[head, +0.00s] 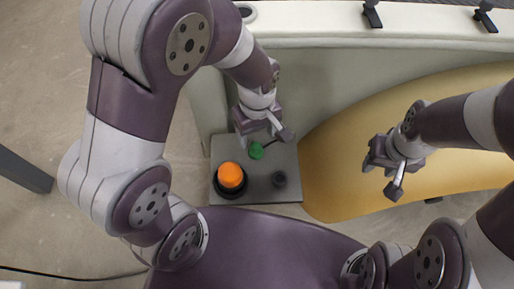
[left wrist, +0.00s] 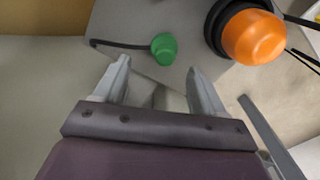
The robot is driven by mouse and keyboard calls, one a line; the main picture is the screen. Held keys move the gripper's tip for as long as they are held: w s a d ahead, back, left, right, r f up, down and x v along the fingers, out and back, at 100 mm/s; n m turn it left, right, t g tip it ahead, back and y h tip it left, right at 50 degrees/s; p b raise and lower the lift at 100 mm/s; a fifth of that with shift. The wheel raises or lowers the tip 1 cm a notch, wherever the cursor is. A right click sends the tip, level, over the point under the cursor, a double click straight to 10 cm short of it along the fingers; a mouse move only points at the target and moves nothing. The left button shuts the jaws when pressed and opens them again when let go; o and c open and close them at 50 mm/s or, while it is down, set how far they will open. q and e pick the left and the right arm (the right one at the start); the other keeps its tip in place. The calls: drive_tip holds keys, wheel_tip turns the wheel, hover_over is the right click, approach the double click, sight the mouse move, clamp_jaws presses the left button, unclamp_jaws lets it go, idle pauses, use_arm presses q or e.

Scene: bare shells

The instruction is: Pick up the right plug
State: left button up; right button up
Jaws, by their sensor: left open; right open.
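Nothing in view is plainly a plug. My right gripper (head: 380,179) is open and empty over the yellow surface.
An orange dome (head: 230,175) in a black ring stands on the panel's left part, close to the green piece. A curved yellow surface (head: 340,150) lies right of the panel. A pale ledge (head: 330,22) with dark clips (head: 372,14) runs behind.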

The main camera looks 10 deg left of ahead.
sight(256, 146)
use_arm(q)
drive_tip(key=f, duration=0.2)
drive_tip(key=s+f, duration=0.1)
drive_tip(key=f, duration=0.1)
drive_tip(key=shift+a+f+b, duration=0.1)
drive_tip(key=shift+f+b, duration=0.15)
drive_tip(key=shift+b, duration=0.05)
use_arm(e)
drive_tip(key=shift+s+a+f, duration=0.1)
drive_tip(key=shift+s+f, duration=0.1)
drive_tip(key=shift+f, duration=0.05)
use_arm(q)
drive_tip(key=shift+w+f, duration=0.2)
drive_tip(key=shift+f, duration=0.2)
use_arm(e)
drive_tip(key=shift+w, duration=0.15)
use_arm(q)
drive_tip(key=shift+s, duration=0.1)
drive_tip(key=shift+c, duration=1.2)
drive_tip(key=c, duration=0.9)
drive_tip(key=shift+r, duration=0.1)
